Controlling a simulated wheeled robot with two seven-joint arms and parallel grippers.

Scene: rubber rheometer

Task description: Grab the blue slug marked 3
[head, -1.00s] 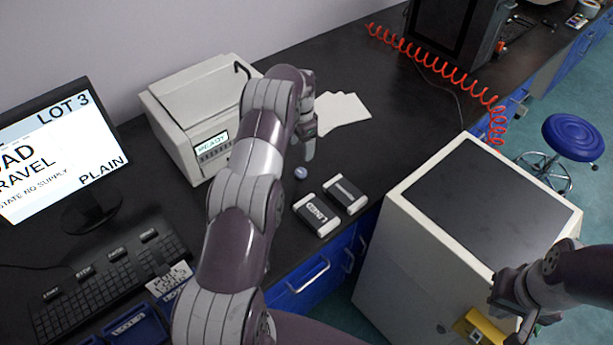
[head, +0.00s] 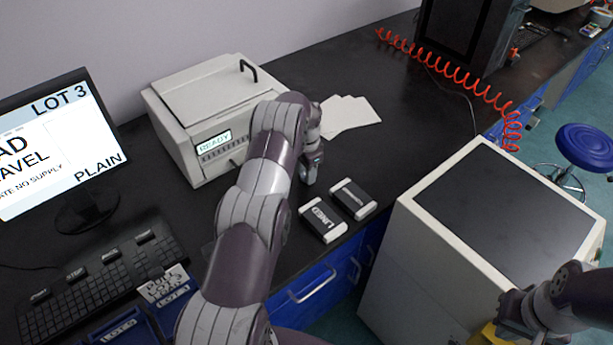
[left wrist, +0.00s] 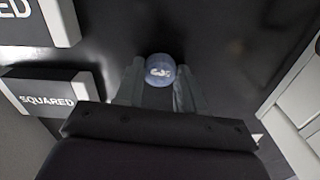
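The blue slug (left wrist: 160,70) shows in the left wrist view as a small round piece with a pale mark on top; the mark is hard to read. It lies at the fingertips of my left gripper (left wrist: 159,88), with one finger at each side. The fingers look spread about as wide as the slug, and I cannot tell whether they touch it. In the head view my left gripper (head: 311,174) points down at the black bench, and the slug is hidden there. My right gripper (head: 512,328) is at the lower right, its fingers unclear.
Two dark blocks with white ends, one marked LINED (head: 323,220) and one beside it (head: 352,199), lie close to the left gripper. A white instrument reading READY (head: 205,120) stands behind the arm. White sheets (head: 345,115) lie beyond. A pale cabinet (head: 400,260) stands right.

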